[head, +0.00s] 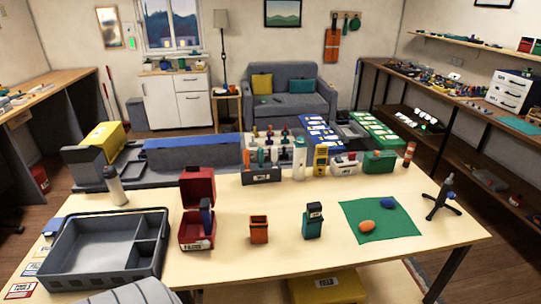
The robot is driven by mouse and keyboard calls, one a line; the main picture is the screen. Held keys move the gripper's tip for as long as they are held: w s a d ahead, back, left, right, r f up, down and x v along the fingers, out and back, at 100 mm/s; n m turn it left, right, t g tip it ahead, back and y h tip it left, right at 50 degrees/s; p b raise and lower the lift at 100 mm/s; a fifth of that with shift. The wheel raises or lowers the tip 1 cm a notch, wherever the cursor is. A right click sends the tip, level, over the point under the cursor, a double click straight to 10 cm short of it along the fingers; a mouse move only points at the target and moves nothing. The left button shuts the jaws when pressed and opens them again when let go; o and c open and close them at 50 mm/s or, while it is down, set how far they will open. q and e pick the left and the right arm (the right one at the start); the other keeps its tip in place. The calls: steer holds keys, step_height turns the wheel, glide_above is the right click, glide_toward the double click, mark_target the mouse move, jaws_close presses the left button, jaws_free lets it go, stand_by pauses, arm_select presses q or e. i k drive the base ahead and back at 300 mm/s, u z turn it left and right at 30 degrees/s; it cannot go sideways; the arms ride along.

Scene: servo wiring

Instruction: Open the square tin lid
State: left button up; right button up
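A red square tin (197,232) with a pale label on its front stands on the table, left of centre. Its red lid (197,187) stands up at the back, so the tin looks open. A dark blue-grey item (206,217) shows upright at the tin's opening; I cannot tell what it is. The inside of the tin is mostly hidden. Neither of my grippers shows in the head view.
A grey divided tray (100,278) lies left of the tin. An orange cup (259,231), a teal container (312,224) and a green mat (372,232) stand or lie to the right. A labelled holder (262,176) stands behind. Bare tabletop lies between them.

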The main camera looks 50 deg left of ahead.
mark_target(195, 184)
steer(key=z, duration=0.7)
steer(key=k, duration=1.05)
steer(key=u, duration=0.65)
